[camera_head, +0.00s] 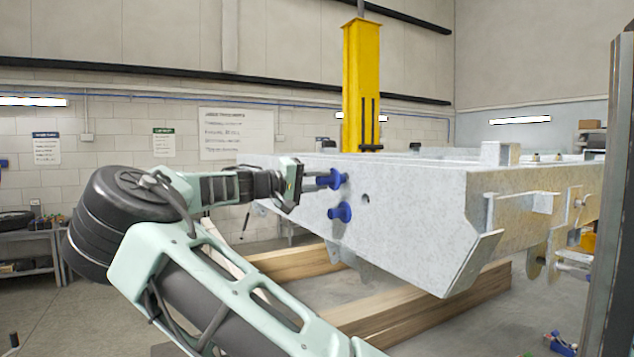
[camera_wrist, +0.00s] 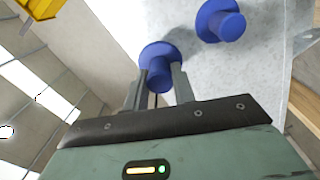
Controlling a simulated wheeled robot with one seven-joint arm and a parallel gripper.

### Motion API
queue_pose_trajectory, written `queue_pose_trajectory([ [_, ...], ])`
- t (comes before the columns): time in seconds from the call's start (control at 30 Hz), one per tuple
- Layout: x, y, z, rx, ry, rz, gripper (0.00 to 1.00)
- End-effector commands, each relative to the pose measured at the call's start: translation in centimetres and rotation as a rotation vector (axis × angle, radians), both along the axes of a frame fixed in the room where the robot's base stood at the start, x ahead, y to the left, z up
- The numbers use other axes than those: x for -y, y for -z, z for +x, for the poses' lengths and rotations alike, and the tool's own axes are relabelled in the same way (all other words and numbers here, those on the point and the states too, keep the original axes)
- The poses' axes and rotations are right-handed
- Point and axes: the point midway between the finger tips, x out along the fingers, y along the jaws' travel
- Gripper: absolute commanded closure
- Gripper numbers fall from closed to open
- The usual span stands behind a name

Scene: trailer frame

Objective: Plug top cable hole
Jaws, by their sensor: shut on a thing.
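The grey galvanized trailer frame (camera_head: 415,215) stands across the middle of the head view, and its side face shows in the wrist view (camera_wrist: 265,60). My gripper (camera_head: 322,180) is shut on the upper blue plug (camera_head: 337,178). In the wrist view, the fingers (camera_wrist: 159,80) close around the knob of this plug (camera_wrist: 158,55), with its wide flange toward the frame. The flange is at or very close to the face; I cannot tell whether it is seated. The top cable hole is not visible. A second blue plug (camera_head: 341,212) sits on the face just below, also in the wrist view (camera_wrist: 221,22).
A small dark open hole (camera_head: 365,199) lies right of the plugs. Wooden beams (camera_head: 400,310) lie under the frame. A yellow column (camera_head: 361,80) rises behind it. A dark post (camera_head: 610,200) stands at the right edge. A bench (camera_head: 30,245) is at far left.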

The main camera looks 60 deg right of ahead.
Motion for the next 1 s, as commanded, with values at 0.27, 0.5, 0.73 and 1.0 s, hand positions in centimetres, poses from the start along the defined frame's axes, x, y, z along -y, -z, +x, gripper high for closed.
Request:
queue_pose_trajectory([
  [0.27, 0.7, 0.0, -0.4, 0.000, 0.000, 0.000, 1.00],
  [0.5, 1.4, 0.0, -0.8, 0.000, 0.000, -0.001, 1.00],
  [0.73, 1.9, 0.0, -1.1, 0.000, 0.000, -0.001, 1.00],
  [1.0, 2.6, 0.0, -1.5, 0.001, 0.000, 0.000, 1.00],
])
